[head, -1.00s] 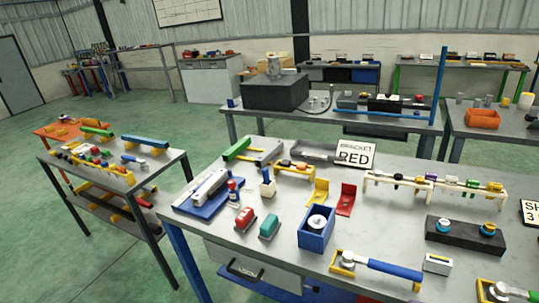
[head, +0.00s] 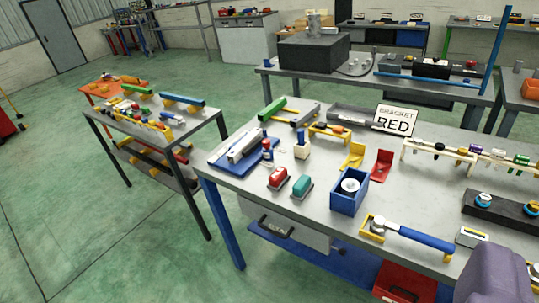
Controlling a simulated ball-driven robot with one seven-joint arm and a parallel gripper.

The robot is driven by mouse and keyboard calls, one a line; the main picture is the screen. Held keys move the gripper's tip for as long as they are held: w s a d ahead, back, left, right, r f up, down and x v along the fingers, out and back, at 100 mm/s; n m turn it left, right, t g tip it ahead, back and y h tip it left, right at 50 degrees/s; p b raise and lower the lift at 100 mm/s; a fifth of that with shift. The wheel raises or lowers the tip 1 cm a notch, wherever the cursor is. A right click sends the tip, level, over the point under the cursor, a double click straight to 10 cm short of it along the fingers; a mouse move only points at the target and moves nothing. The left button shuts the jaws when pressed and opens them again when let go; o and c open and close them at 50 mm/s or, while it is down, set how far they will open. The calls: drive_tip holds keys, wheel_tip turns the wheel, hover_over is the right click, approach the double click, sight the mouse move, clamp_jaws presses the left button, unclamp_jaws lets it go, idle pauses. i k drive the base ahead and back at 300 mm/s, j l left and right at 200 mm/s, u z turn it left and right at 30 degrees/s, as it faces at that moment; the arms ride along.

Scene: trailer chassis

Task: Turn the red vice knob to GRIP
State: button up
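I cannot make out a knob marked GRIP at this distance. A grey vice-like tool (head: 245,146) lies on a blue base at the left end of the near grey workbench (head: 330,215). A small red-and-blue piece (head: 267,150) stands at its right end; I cannot tell whether it is the vice knob. A red rounded block (head: 279,178) and a teal one (head: 302,187) sit in front. My gripper's fingers are not in view. A purple-grey rounded part, likely mine, fills the bottom right corner, apart from these things.
A smaller table (head: 150,117) stands to the left. Green floor (head: 110,225) is open at the lower left.

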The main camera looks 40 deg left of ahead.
sight(266, 143)
drive_tip(key=i+j, duration=0.95)
drive_tip(key=j, duration=0.15)
drive_tip(key=i+j, duration=0.9)
drive_tip(key=j, duration=0.25)
drive_tip(key=j+u, duration=0.05)
